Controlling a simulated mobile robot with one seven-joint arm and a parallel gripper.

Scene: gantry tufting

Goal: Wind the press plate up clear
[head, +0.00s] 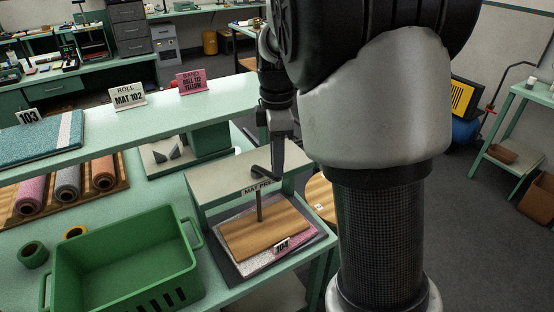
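The mat press (215,181) stands on the green bench, with a pale top beam and a label on its front. A dark screw (259,206) runs down from the beam to the wooden press plate (250,236). The plate lies low, on or just over a speckled pink and white mat (290,251) with a number tag (281,244) at its front. A dark crank handle (262,172) sits on top of the beam. My gripper (278,172) points down at the right end of the handle. Its fingertips overlap the handle, and I cannot tell whether they grip it.
A green crate (125,292) stands left of the press. A raised shelf (160,116) behind it bears signs and a teal mat (38,142). Yarn rolls (68,186) lie below on the left. A wooden round top (320,198) is close on the right. Open floor lies farther right.

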